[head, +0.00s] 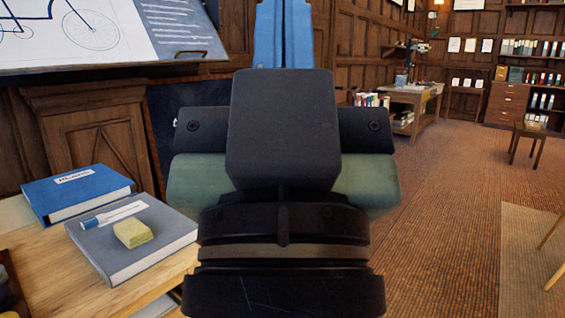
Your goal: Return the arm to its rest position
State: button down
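My gripper (283,35) is in the middle of the head view, seen from behind and pointing up and away. Its dark wrist and a black box-shaped part fill the centre, with a grey-green body showing on both sides. I see nothing held. The fingertips run to the top edge of the view, and the black part hides the finger bases.
At lower left, a wooden table (62,262) holds a blue book (75,192) and a grey book (165,246) with a marker and yellow notes. A drafting board (110,30) stands above. A stool (528,140) and shelves are at right. Carpeted floor there is open.

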notch_tip(320, 180, up, 32)
jog(key=p, duration=2.9)
jog(key=shift+f, duration=0.2)
jog(key=shift+a, duration=0.1)
